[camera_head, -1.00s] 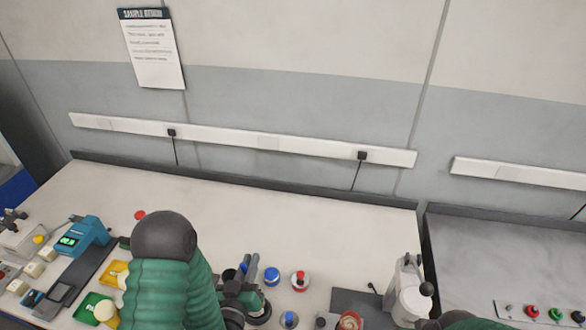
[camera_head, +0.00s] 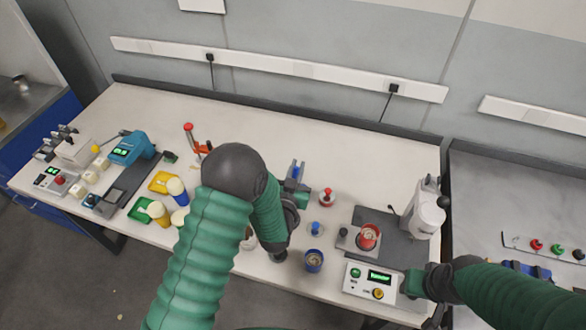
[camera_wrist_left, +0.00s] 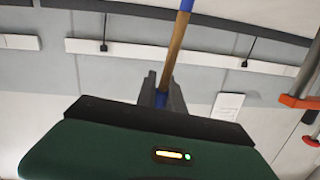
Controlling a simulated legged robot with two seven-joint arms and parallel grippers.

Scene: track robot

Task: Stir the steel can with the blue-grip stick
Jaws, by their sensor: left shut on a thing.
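My left gripper (camera_head: 297,172) is above the middle of the bench, shut on the blue-grip stick (camera_wrist_left: 175,55). In the left wrist view, the jaws hold its blue grip, and the wooden shaft rises to another blue part at the top edge. A pale can (camera_head: 249,239) is partly hidden by my left arm; it may be the steel can, but I cannot tell. A blue can (camera_head: 314,261) stands near the front edge, and a red can (camera_head: 368,238) is on the plate at the right. My right gripper (camera_head: 410,284) is beside the control box; its jaws are unclear.
The control box (camera_head: 372,278) has a green display. A white dispenser (camera_head: 428,212) stands behind it. Red-topped (camera_head: 327,197) and blue-topped (camera_head: 316,229) small items are near my left gripper. Yellow and green trays (camera_head: 141,208) are at left.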

